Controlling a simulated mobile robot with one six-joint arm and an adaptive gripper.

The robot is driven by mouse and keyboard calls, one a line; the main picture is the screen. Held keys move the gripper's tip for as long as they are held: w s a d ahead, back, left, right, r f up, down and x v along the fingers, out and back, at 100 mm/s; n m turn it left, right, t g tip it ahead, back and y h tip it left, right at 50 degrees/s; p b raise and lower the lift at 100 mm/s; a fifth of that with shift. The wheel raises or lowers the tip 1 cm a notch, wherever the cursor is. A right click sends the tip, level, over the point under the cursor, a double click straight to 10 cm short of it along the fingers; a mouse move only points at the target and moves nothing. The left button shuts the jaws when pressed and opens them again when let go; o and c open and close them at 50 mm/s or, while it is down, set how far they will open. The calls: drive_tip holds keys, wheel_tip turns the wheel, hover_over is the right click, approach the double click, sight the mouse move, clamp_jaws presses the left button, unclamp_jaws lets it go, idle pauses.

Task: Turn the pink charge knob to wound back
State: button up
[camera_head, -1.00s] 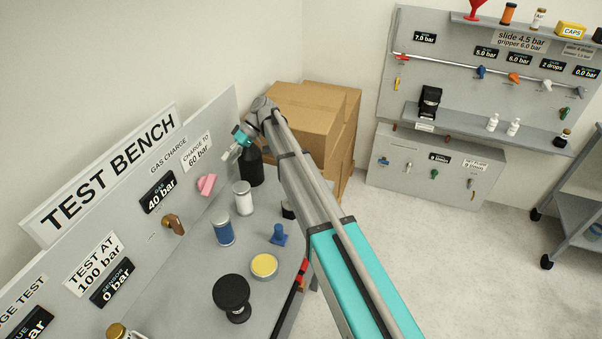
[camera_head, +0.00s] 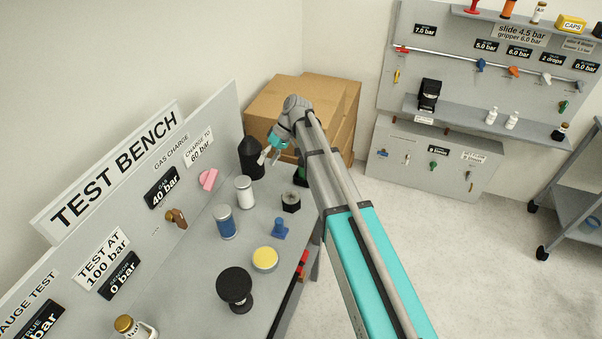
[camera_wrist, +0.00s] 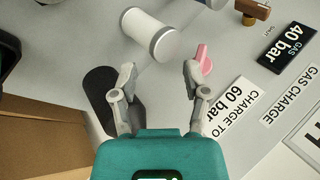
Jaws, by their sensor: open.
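The pink charge knob (camera_head: 208,179) sits on the grey bench panel, right of the gas display reading 40 bar (camera_head: 162,188) and below the "CHARGE TO 60 bar" label (camera_head: 198,146). In the wrist view the pink knob (camera_wrist: 203,58) shows just beyond the right finger, which partly overlaps it. My gripper (camera_head: 268,157) is open and empty, above the bench's far end near a black bottle (camera_head: 250,160). In the wrist view my gripper (camera_wrist: 160,78) points toward the bench with its fingers apart. I see no contact with the knob.
A white canister (camera_head: 245,193) and a blue canister (camera_head: 226,223) stand in front of the panel. A brown-handled tap (camera_head: 176,218) is left of the knob. Cardboard boxes (camera_head: 320,100) stand behind the bench. A yellow-topped tin (camera_head: 265,259) and black round stand (camera_head: 234,286) are nearer.

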drive_tip(key=s+d+m+t+h+p, duration=0.1)
drive_tip(key=s+d+m+t+h, duration=0.1)
drive_tip(key=s+d, duration=0.4)
drive_tip(key=d+m, duration=0.1)
drive_tip(key=d, duration=0.3)
drive_tip(key=shift+f, duration=0.35)
drive_tip(key=shift+d, duration=0.1)
drive_tip(key=shift+c, duration=1)
drive_tip(key=shift+s+d+f, duration=0.1)
drive_tip(key=shift+s+d, duration=0.15)
drive_tip(key=shift+c, duration=1.2)
drive_tip(key=s+d, duration=0.1)
drive_tip(key=s+d+f+m, duration=0.1)
drive_tip(key=shift+s+d+h, duration=0.1)
drive_tip(key=shift+d+h, duration=0.2)
drive_tip(key=shift+h, duration=0.1)
clamp_jaws()
drive_tip(key=s+d+f+m+t+h+b, duration=0.2)
drive_tip(key=s+d+m+h, duration=0.1)
drive_tip(key=s+d, duration=0.6)
drive_tip(key=d+m, duration=0.1)
drive_tip(key=d, duration=0.2)
drive_tip(key=shift+s+f, duration=0.25)
drive_tip(key=shift+f, duration=0.1)
